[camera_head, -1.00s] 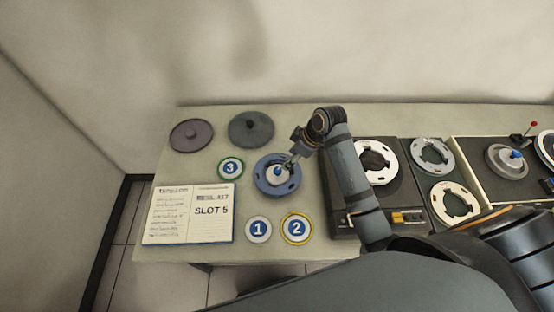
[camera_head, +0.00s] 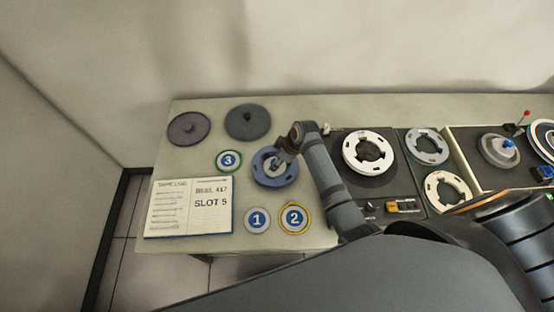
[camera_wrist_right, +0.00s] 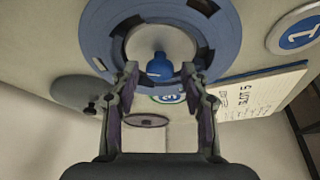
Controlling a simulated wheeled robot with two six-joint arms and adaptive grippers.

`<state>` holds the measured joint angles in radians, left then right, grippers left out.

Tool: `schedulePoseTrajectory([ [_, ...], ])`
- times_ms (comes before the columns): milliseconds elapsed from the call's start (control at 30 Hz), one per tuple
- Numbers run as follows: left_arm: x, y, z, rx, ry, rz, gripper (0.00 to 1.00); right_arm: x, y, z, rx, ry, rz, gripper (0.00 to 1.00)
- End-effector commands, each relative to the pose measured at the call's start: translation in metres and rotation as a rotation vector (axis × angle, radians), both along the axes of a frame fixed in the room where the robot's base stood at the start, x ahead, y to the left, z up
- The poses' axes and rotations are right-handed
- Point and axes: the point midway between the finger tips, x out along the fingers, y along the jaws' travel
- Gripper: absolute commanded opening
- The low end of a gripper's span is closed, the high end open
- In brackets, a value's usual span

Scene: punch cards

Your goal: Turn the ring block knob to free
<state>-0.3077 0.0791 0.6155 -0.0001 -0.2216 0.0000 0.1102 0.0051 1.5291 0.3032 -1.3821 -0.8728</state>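A blue ring block (camera_head: 272,181) lies on the table, with a pale hub in its middle. My right gripper (camera_head: 279,163) is above the hub and hides its knob in the head view. In the right wrist view the blue knob (camera_wrist_right: 159,66) stands up from the pale hub (camera_wrist_right: 180,45) inside the blue ring (camera_wrist_right: 105,35). My right gripper (camera_wrist_right: 160,76) is open there, one finger on each side of the knob, with gaps visible. My left gripper is not in view.
Numbered discs 1 (camera_head: 257,220), 2 (camera_head: 295,217) and 3 (camera_head: 228,160) lie around the ring. An open booklet (camera_head: 190,207) is to the left. Two dark lids (camera_head: 188,128) (camera_head: 247,121) lie behind. A machine with a white reel (camera_head: 368,153) stands right.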

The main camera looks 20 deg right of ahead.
Motion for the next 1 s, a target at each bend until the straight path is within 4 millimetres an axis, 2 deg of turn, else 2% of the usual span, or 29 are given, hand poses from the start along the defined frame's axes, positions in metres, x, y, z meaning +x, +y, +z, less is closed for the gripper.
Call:
schedulePoseTrajectory([
  [33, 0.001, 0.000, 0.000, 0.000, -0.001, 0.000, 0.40, 0.000, 0.000, 0.000, 0.000, 0.000, 0.000, 0.35],
  [300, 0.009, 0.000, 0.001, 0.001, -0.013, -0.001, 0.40, 0.000, 0.000, 0.000, 0.000, 0.000, 0.000, 0.00],
  [667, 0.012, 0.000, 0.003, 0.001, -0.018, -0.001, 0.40, 0.001, -0.001, 0.001, 0.001, 0.001, 0.069, 0.00],
  [1000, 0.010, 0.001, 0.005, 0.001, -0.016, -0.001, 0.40, 0.004, -0.002, 0.001, 0.000, 0.001, 0.336, 0.00],
])
